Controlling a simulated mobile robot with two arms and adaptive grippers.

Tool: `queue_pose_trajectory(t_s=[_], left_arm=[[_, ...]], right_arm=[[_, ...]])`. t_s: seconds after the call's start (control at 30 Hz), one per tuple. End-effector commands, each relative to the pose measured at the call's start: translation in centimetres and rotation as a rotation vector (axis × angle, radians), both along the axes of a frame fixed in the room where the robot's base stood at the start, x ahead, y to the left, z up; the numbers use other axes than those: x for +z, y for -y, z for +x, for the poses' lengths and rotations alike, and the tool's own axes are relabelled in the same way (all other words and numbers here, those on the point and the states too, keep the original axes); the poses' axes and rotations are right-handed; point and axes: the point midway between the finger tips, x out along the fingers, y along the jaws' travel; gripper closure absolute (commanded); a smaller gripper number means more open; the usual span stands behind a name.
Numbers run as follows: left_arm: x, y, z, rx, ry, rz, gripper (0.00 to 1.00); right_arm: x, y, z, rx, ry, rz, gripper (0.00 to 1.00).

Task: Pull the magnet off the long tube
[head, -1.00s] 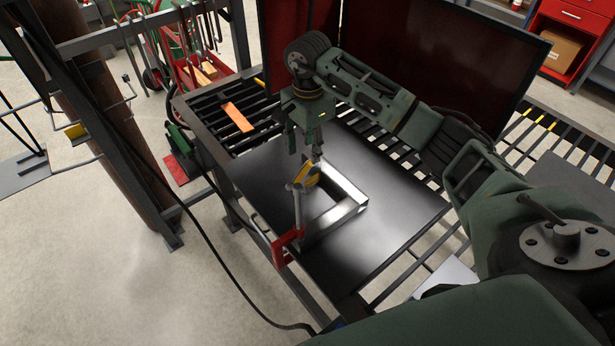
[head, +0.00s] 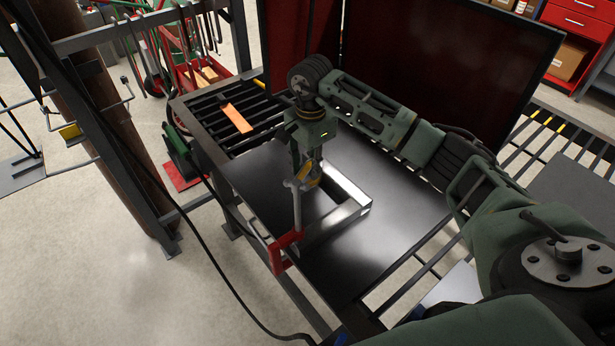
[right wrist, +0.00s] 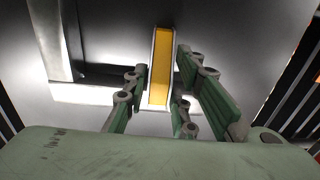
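The yellow magnet (head: 313,174) sits at the far end of the metal tubes (head: 345,215) on the dark tabletop. In the right wrist view the magnet (right wrist: 160,65) is an upright yellow slab with pale edges, and a bright tube (right wrist: 80,94) runs beside and under it. My right gripper (head: 308,166) points down over the magnet. In the right wrist view its fingers (right wrist: 160,75) stand on both sides of the magnet, apart, with narrow gaps. The fingers partly hide the magnet in the head view. My left gripper is not in view.
An orange bar (head: 237,118) lies on the slats behind. The tabletop's right side is clear.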

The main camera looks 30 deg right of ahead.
Motion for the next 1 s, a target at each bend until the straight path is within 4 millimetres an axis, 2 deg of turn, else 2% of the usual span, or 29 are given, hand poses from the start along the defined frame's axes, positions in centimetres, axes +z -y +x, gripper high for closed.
queue_pose_trajectory(t_s=[0.03, 0.23, 0.63, 1.0], left_arm=[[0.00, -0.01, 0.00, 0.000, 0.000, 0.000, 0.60], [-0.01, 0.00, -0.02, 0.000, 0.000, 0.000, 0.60], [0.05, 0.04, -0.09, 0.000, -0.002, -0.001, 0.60], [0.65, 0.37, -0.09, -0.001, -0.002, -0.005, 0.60]], right_arm=[[-0.01, 0.01, -0.01, 0.000, 0.000, 0.000, 0.83], [-0.01, 0.01, -0.01, 0.000, 0.000, 0.000, 1.00], [0.17, -0.07, 0.06, 0.001, 0.003, -0.006, 1.00], [0.64, -0.85, -0.05, 0.001, 0.017, -0.104, 1.00]])
